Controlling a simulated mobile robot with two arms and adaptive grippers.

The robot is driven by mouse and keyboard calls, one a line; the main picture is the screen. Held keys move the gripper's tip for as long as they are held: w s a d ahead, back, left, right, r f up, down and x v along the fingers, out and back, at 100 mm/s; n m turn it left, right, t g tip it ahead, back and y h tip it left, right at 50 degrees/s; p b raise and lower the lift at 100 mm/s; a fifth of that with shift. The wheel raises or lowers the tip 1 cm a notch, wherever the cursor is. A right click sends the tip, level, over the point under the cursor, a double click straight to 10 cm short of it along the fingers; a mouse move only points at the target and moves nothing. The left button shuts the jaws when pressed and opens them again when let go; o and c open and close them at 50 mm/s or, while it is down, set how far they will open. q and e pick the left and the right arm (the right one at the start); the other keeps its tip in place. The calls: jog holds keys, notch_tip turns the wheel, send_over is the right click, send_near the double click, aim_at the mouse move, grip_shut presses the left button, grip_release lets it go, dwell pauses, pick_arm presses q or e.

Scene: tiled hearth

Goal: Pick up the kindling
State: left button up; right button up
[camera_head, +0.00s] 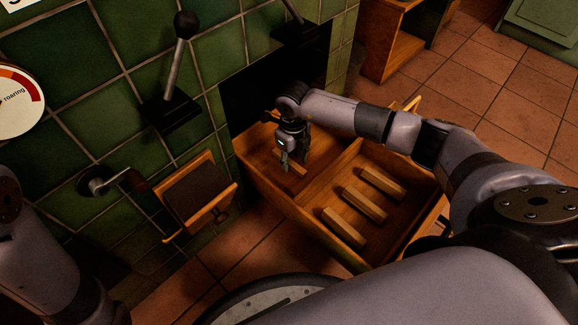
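A wooden crate (300,218) with a divider stands on the floor by the tiled wall. Three kindling sticks lie side by side in its right compartment: a far one (383,183), a middle one (364,205) and a near one (344,227). One more stick (291,169) lies in the left compartment, partly hidden by my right gripper. My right gripper (294,161) points down into that compartment, its fingers apart and close around this stick. Whether they touch it I cannot tell. My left arm shows at the lower left; its gripper is out of view.
A dark opening in the green tiled wall is behind the crate. A lever (178,60), a small crank (97,184), a wooden wall box (197,200) and a dial (14,100) are on the wall. A wooden cabinet (392,45) stands behind. Tiled floor at right is clear.

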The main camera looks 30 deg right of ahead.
jog(key=shift+f, duration=0.35)
jog(key=shift+c, duration=0.6)
grip_shut()
jog(key=shift+r, duration=0.1)
